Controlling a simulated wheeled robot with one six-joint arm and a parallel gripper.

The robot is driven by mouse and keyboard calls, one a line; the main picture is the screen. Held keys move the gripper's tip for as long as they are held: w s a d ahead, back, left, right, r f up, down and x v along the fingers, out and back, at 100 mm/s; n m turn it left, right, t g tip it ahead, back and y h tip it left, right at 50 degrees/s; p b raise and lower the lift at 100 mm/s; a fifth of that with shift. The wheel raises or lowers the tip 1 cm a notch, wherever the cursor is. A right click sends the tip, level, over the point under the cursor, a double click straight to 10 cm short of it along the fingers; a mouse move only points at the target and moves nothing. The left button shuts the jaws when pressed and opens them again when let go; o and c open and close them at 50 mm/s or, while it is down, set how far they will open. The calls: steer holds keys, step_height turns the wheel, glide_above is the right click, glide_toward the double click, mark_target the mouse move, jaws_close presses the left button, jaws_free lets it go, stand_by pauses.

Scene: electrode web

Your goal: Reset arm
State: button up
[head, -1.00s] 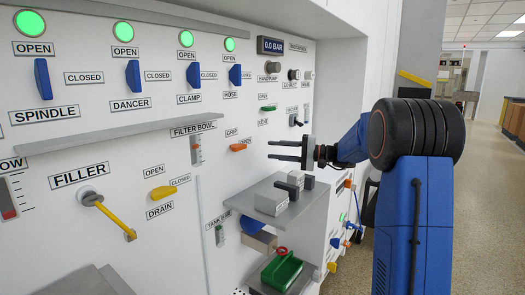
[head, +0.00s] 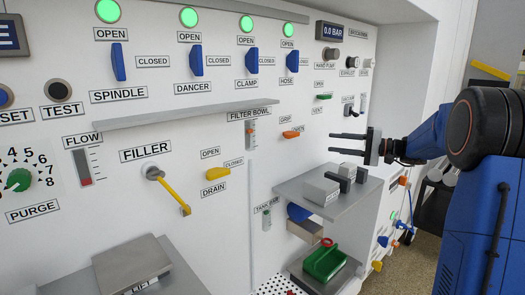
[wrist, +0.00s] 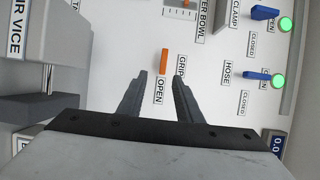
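My gripper (head: 332,143) is open and empty, its two dark fingers parallel with a gap between them. In the head view it is in front of the machine panel, right of the orange GRIP lever (head: 291,134) and above the grey shelf (head: 318,206). In the wrist view the finger pair (wrist: 160,82) points at the panel, with the orange lever (wrist: 163,62) showing just beyond the fingertips. It seems apart from the panel. My blue arm comes in from the right edge of the head view.
Grey blocks (head: 321,191) sit on the shelf below my gripper. Blue levers (head: 251,61) under green lamps, a yellow drain lever (head: 218,173) and a filler handle (head: 173,193) line the panel. Floor shows at lower right.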

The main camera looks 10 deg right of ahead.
steer(key=s+a+f+n+g+h, duration=0.1)
steer(key=s+a+f+g+h, duration=0.25)
steer(key=s+a, duration=0.55)
steer(key=s+a+f+n+g+h, duration=0.2)
steer(key=s+a+f, duration=0.25)
steer(key=s, duration=0.95)
steer(key=s+d+f+n+h, duration=0.1)
steer(key=s+d+f+h, duration=0.1)
steer(key=s, duration=0.6)
steer(key=s+d+f+n+t+h, duration=0.1)
steer(key=s+f+h, duration=0.3)
steer(key=s, duration=0.4)
steer(key=s+d+f+n+h, duration=0.1)
steer(key=s+d+f+h, duration=0.2)
steer(key=s+f, duration=0.2)
steer(key=s, duration=0.3)
steer(key=shift+s, duration=0.15)
